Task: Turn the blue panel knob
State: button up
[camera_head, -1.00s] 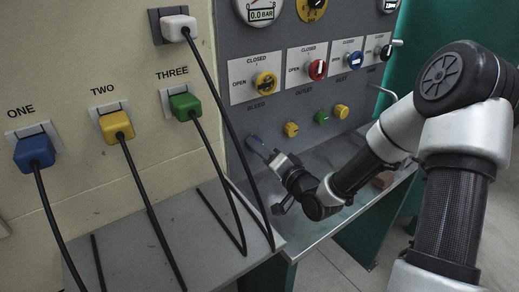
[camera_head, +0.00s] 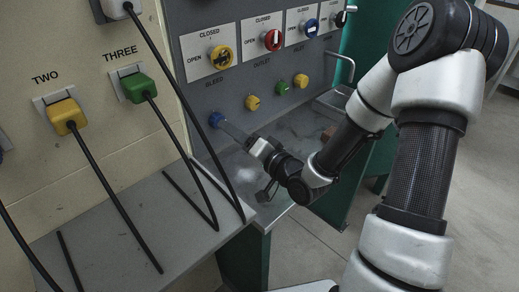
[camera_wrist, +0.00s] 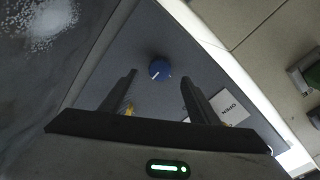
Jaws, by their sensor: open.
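The blue panel knob (camera_head: 215,120) sits low on the grey panel, at the left end of a row of small knobs. It is round and shows a white pointer line in the wrist view (camera_wrist: 159,69). My gripper (camera_head: 232,131) is open and faces the knob from its right side in the head view. In the wrist view, the two dark fingers of my gripper (camera_wrist: 158,77) stand apart, with the knob showing between and beyond their tips. The fingers do not appear to touch the knob; the exact gap is unclear.
A yellow knob (camera_head: 252,103), a green knob (camera_head: 282,88) and another yellow knob (camera_head: 301,80) continue the row. The yellow bleed valve (camera_head: 221,57) is above. Black cables hang from the yellow plug (camera_head: 66,116) and green plug (camera_head: 138,88) over a grey ledge (camera_head: 120,215).

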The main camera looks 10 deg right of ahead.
jog(key=p+v, duration=0.8)
jog(key=v, duration=0.3)
jog(key=shift+s+p, duration=0.2)
jog(key=shift+p, duration=0.1)
jog(key=shift+d, duration=0.1)
